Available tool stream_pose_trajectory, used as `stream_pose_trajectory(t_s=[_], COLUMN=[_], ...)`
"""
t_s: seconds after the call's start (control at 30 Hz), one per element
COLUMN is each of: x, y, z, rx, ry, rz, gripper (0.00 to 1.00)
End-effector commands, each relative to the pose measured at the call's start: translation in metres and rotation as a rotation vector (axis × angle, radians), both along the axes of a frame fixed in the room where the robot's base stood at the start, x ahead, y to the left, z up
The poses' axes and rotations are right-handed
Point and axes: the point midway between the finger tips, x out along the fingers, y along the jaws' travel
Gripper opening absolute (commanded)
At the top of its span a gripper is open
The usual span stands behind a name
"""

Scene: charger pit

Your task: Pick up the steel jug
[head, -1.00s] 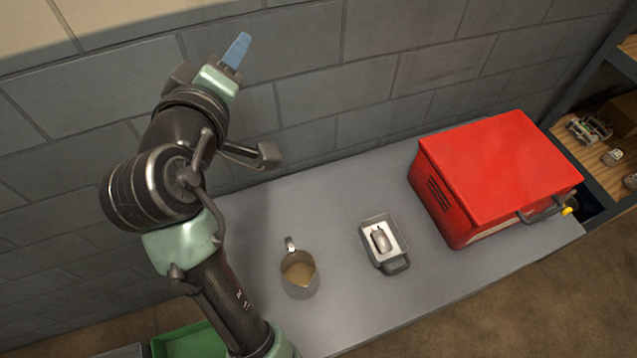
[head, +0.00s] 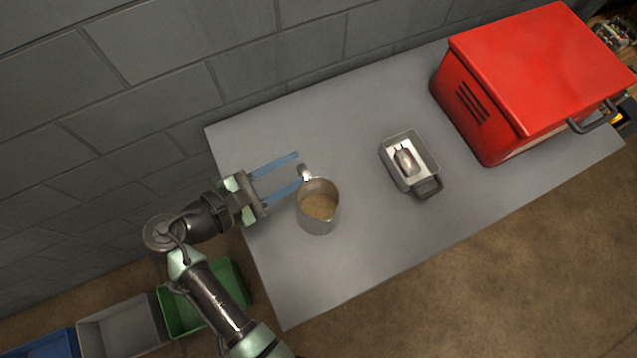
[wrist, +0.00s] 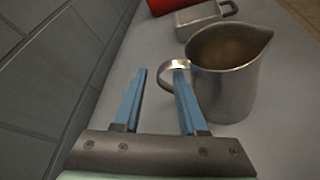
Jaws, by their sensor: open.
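The steel jug (head: 318,212) stands upright on the grey table with a brownish content inside. Its handle (head: 304,172) points toward the back wall in the head view. My gripper (head: 298,168) is open, its two blue fingers reaching over the table from the left beside the handle. In the wrist view the jug (wrist: 228,88) is right of my gripper (wrist: 160,72), and its handle (wrist: 168,74) shows near the right fingertip. The right finger overlaps the handle in that view; I cannot tell whether they touch. Nothing is held.
A metal tray (head: 396,170) with a small grey object (head: 406,160) in it stands right of the jug. A red box (head: 540,70) with a handle is at the right. Bins, one green (head: 233,284), sit below the table's left end. The table front is clear.

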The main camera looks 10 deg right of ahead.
Motion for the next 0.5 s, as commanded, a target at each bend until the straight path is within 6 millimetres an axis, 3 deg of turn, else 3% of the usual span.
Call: stream_pose_trajectory(t_s=[0.5], x=[0.028], y=[-0.045], z=[-0.018], rx=[0.003], ry=[0.000], rz=[-0.001], gripper=[0.41])
